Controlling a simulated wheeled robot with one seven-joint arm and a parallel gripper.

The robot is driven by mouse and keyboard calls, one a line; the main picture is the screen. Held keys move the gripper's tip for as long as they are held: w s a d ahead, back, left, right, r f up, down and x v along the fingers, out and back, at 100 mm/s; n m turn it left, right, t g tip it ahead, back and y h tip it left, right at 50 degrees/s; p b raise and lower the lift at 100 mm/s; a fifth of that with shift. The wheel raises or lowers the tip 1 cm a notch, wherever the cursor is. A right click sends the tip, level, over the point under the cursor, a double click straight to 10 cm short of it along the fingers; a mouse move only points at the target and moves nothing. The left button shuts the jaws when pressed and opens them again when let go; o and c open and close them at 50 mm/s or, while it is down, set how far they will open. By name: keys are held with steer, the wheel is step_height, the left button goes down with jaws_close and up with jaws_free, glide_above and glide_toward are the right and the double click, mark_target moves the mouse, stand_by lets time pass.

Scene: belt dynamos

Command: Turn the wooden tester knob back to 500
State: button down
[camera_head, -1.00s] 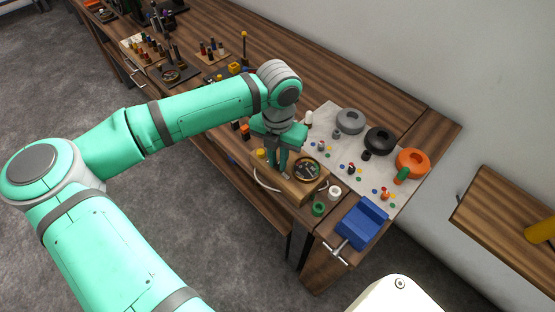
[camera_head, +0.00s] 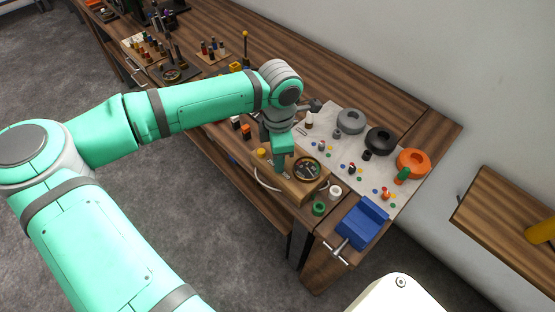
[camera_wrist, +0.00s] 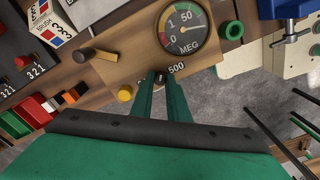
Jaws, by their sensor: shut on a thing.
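The wooden tester (camera_head: 290,186) is a box near the front edge of the bench, with a round dial on top. In the wrist view its dial (camera_wrist: 183,28) is marked MEG, and a "500" label (camera_wrist: 177,67) is printed just beyond my fingertips. My gripper (camera_head: 279,168) points down at the tester's top. In the wrist view my green fingers (camera_wrist: 160,84) are shut on a small dark knob (camera_wrist: 160,76) close to the 500 label. The fingers hide most of the knob, so its pointing direction is unclear.
A yellow cap (camera_wrist: 125,94) and a brown bar-shaped part (camera_wrist: 98,54) are on the tester left of my fingers. Green (camera_head: 318,209) and white (camera_head: 335,193) rings and a blue vise (camera_head: 362,222) lie to the right. A pale mat (camera_head: 335,115) holds grey, black and orange rings behind.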

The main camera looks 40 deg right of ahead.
steer(key=shift+s+m, duration=0.15)
steer(key=shift+m, duration=2.05)
steer(key=shift+d, duration=0.1)
steer(key=c, duration=1.7)
jaws_free()
steer(key=shift+r, duration=0.1)
steer(key=shift+r, duration=0.2)
step_height(320, 180, up, 10)
steer(key=shift+r, duration=0.1)
